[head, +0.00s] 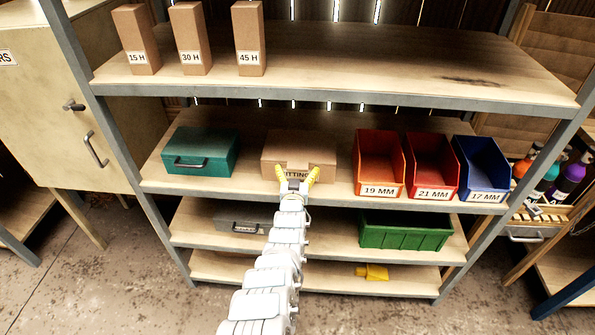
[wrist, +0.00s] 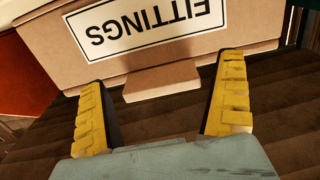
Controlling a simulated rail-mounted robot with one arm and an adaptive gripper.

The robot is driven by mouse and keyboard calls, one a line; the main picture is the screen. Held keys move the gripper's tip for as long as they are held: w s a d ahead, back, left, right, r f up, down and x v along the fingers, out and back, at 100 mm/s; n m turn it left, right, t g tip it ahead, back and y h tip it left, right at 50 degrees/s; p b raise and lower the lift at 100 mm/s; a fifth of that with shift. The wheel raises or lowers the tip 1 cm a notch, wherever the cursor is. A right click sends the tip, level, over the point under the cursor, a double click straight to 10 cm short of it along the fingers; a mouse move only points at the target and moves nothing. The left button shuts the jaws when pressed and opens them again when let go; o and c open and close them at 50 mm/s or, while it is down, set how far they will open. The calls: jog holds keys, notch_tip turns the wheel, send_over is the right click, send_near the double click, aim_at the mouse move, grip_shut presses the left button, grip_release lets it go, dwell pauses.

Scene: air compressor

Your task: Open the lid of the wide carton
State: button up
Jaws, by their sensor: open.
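The wide carton (head: 318,152) is a brown box on the second shelf from the top, between a teal case and a red bin. Its lid looks closed. The "FITTINGS" label on its front is partly hidden by my gripper (head: 297,174) in the head view. In the wrist view the carton (wrist: 255,32) fills the top and its label (wrist: 150,25) reads upside down. A small cardboard tab (wrist: 162,80) juts from it between my yellow fingers (wrist: 160,90). My gripper is open, with a gap beside the tab on each side.
A teal case (head: 202,155) stands left of the carton. Red bins (head: 380,165) (head: 432,168) and a blue bin (head: 482,170) stand to the right. Tall cartons (head: 137,40) are on the shelf above. A grey case (head: 240,217) and a green crate (head: 405,232) sit below.

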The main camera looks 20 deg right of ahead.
jog(key=shift+w+d, duration=0.2)
jog(key=shift+w, duration=0.15)
